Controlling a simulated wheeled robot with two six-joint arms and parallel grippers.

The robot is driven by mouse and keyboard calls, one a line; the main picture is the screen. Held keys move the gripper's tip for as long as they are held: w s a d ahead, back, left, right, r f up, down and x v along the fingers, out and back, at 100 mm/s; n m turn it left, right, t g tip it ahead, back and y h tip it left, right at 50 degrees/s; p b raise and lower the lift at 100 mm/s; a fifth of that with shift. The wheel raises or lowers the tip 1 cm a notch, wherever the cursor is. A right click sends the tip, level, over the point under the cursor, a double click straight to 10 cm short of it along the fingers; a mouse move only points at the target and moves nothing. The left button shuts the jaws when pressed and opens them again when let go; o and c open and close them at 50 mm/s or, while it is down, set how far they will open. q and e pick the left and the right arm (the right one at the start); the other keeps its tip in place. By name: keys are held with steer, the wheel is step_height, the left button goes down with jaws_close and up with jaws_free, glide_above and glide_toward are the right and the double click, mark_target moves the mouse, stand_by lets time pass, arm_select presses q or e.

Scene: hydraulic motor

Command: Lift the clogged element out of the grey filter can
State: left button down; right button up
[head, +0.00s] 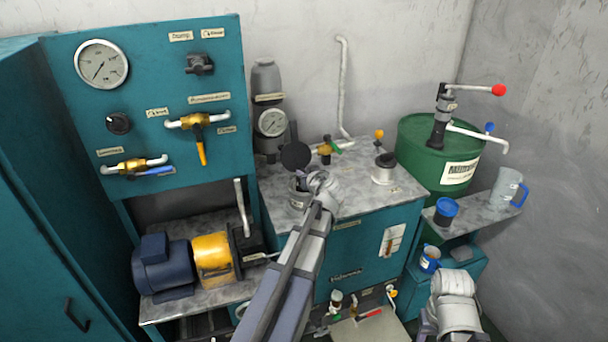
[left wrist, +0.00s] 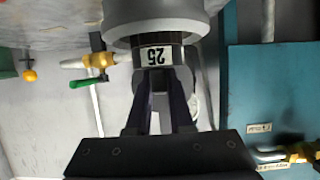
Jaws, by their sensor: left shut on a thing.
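The grey filter can (head: 299,197) stands on the teal cabinet's top, partly hidden behind my left wrist. In the left wrist view, which is upside down, its wide grey body (left wrist: 165,28) fills the upper edge. A dark cylindrical element with a white "25" label (left wrist: 155,57) adjoins it. My left gripper (left wrist: 163,82) is shut on this dark element; its two fingers are at the label. In the head view my left gripper (head: 304,180) is at the can's top. How much of the element is inside the can is hidden. My right arm shows at lower right without visible fingers.
A round black plate (head: 295,156) stands just behind the can. A pressure gauge (head: 272,122), a green-handled valve (head: 326,149) and a round fitting (head: 384,168) are close by. A green drum (head: 430,150) stands right. The cabinet's front top has some free room.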

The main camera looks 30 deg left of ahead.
arm_select(q)
step_height(320, 180, up, 8)
steer(key=p, duration=0.7)
